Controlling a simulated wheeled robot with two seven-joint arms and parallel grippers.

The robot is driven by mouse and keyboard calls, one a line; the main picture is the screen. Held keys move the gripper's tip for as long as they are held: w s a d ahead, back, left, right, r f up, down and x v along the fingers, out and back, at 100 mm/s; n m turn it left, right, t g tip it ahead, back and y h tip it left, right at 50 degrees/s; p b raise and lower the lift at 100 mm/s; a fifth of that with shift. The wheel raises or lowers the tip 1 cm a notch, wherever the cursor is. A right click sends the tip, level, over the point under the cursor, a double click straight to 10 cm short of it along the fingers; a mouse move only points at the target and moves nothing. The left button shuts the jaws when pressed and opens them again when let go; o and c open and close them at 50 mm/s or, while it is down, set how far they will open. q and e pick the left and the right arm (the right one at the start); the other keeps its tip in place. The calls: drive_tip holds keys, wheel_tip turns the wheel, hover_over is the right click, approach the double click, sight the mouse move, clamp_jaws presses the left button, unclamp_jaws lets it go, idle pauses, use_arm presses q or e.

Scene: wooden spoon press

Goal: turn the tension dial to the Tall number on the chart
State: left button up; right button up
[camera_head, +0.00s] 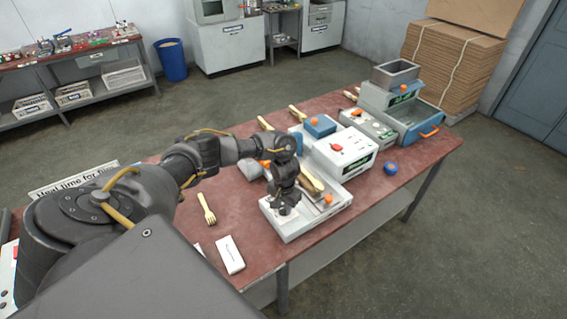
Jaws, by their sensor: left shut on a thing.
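The white press (340,150) stands on the red-brown table, with a red knob on its upper housing and a low white base (312,217) in front. My left gripper (285,207) points down onto the left part of this base. It is shut on what looks like the small grey tension dial there; the fingers hide most of it, so its pointer and numbers cannot be read. No legible chart of Tall numbers shows. My right gripper is not in view.
A wooden fork (207,208) and a white card or box (230,255) lie left of the base. A blue round item (390,168) sits to the right. A machine with a blue tray (415,122) stands at the far table end.

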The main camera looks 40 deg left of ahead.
use_arm(q)
drive_tip(key=m+p, duration=0.1)
drive_tip(key=m, duration=1)
drive_tip(key=shift+m, duration=0.3)
drive_tip(key=m+b, duration=0.1)
drive_tip(key=m, duration=0.3)
drive_tip(key=shift+a+f+m, duration=0.1)
drive_tip(key=shift+m, duration=0.2)
drive_tip(key=m+b, duration=0.2)
drive_tip(key=m, duration=0.3)
drive_tip(key=shift+w+b, duration=0.1)
drive_tip(key=shift+b, duration=0.3)
drive_tip(key=m+b, duration=0.3)
drive_tip(key=m, duration=0.2)
drive_tip(key=shift+m, duration=0.4)
drive_tip(key=m+b, duration=0.2)
drive_tip(key=m, duration=0.1)
drive_tip(key=shift+m+h, duration=0.3)
drive_tip(key=shift+m+b, duration=0.65)
drive_tip(key=shift+m, duration=1.55)
